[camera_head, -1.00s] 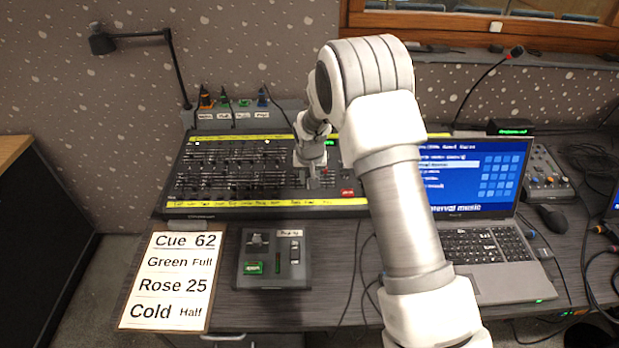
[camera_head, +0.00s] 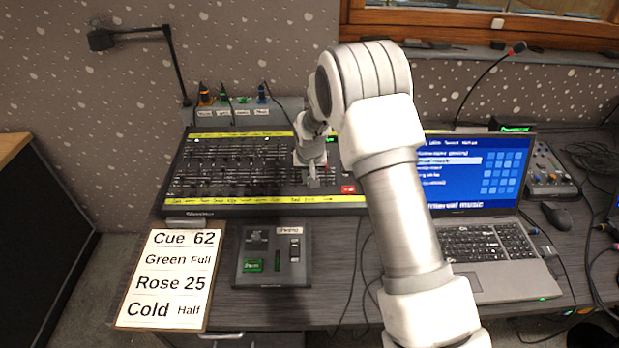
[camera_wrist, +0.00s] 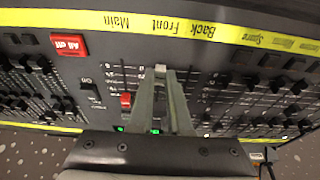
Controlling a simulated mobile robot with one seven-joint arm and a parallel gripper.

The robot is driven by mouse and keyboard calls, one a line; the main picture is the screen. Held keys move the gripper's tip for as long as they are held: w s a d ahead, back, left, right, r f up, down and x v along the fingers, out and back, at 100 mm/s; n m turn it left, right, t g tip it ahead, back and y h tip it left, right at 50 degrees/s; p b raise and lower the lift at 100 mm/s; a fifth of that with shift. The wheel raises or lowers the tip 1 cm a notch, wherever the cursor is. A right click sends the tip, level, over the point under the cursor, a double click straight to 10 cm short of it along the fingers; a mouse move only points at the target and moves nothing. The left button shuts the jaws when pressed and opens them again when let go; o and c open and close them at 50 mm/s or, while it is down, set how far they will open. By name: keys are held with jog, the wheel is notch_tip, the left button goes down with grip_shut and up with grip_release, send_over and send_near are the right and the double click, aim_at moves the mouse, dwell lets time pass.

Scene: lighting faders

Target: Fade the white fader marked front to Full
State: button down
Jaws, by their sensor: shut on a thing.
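The lighting desk (camera_head: 181,212) has a yellow label strip along its near edge. In the wrist view the strip appears upside down, with a "Front" label (camera_wrist: 168,26) between "Main" and "Back". A pale fader cap (camera_wrist: 160,68) sits at my fingertips, in line with "Front" and toward the strip end of its slot. My gripper (camera_wrist: 162,76) is shut on this cap; the fingers hide most of the slot. In the head view my gripper (camera_head: 313,183) is at the desk's near right part, and the cap cannot be made out.
A red fader (camera_wrist: 126,100) stands beside my fingers under "Main". A red "All off" button (camera_wrist: 69,45) lies near the strip. Several dark faders fill the other side.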

aim_at(309, 172)
jog(key=shift+w+r+b, duration=0.15)
jog(key=shift+w+b, duration=0.05)
jog(key=shift+w, duration=1.3)
jog(key=shift+w+r+b, duration=0.15)
jog(key=shift+w+b, duration=0.05)
jog(key=shift+w, duration=1.25)
jog(key=c, duration=1.1)
grip_release()
jog(key=shift+r+p, duration=0.6)
jog(key=shift+r, duration=0.65)
jog(key=shift+s+r, duration=0.1)
jog(key=shift+r, duration=0.2)
jog(key=v, duration=1.6)
jog(key=shift+s+r+p, duration=0.25)
jog(key=shift+r+p, duration=0.1)
